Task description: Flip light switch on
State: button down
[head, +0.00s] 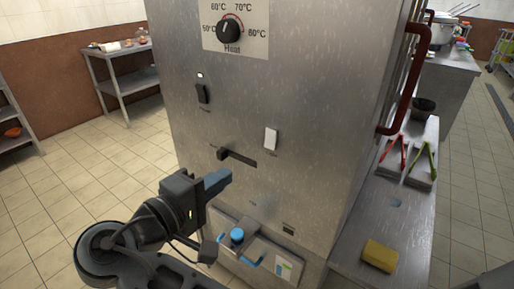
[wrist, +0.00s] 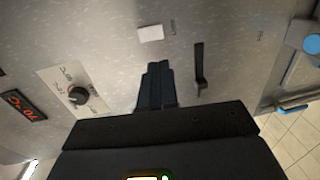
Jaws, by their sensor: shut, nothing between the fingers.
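A white rocker switch (head: 270,140) is on the metal cabinet's front panel, right of the slot lever. It also shows at the top of the wrist view (wrist: 150,33), with a label beside it too small to read. A black switch (head: 203,93) with a small lit lamp above it sits at the panel's upper left. I cannot tell from the labels which one is the light switch. My gripper (head: 221,178) is shut and empty in front of the panel, below and left of the white switch. In the wrist view its fingertips (wrist: 158,67) appear just short of the white switch.
A black lever (head: 222,154) in a slot lies between my gripper and the switches. A temperature dial (head: 229,30) is above. A blue-knobbed fixture (head: 237,236) is below. A side shelf at right holds red tongs (head: 392,150), green tongs (head: 424,155) and a yellow sponge (head: 380,255).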

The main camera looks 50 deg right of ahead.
aim_at(268, 147)
jog(key=d, duration=0.4)
jog(key=d+f, duration=0.1)
jog(key=d, duration=0.4)
jog(key=d+p, duration=0.1)
jog(key=d, duration=0.4)
jog(key=shift+w+f, duration=0.25)
jog(key=shift+f, duration=0.15)
jog(key=shift+d+p, duration=0.25)
jog(key=shift+p, duration=0.05)
jog(key=shift+f, duration=0.1)
jog(key=shift+a, duration=0.15)
